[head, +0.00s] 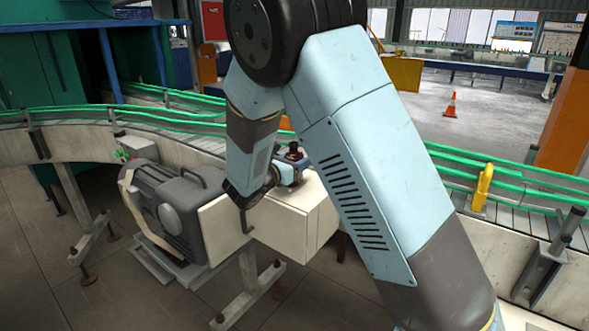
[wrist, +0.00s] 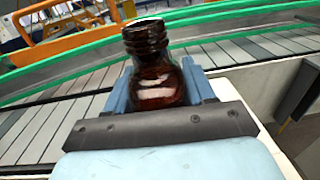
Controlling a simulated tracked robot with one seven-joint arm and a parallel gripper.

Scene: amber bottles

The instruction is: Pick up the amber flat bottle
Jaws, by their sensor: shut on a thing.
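The amber flat bottle (wrist: 156,82) stands upright in the wrist view, with a dark brown glossy body and a ridged, threaded neck. My gripper (wrist: 160,92) is shut on it, with a blue finger on each side of its body. The bottle's lower part is hidden behind my gripper's dark edge. In the head view my gripper (head: 287,174) is small, beyond the arm, with the bottle's dark top (head: 293,151) showing above it. I cannot tell whether the bottle touches a surface below.
A conveyor with green rails (head: 505,183) curves behind my gripper. A grey motor (head: 178,208) and a cream box (head: 290,220) sit in front of it. A yellow bracket (head: 483,187) stands on the conveyor's edge at right. An orange cone (head: 451,105) stands on the floor beyond.

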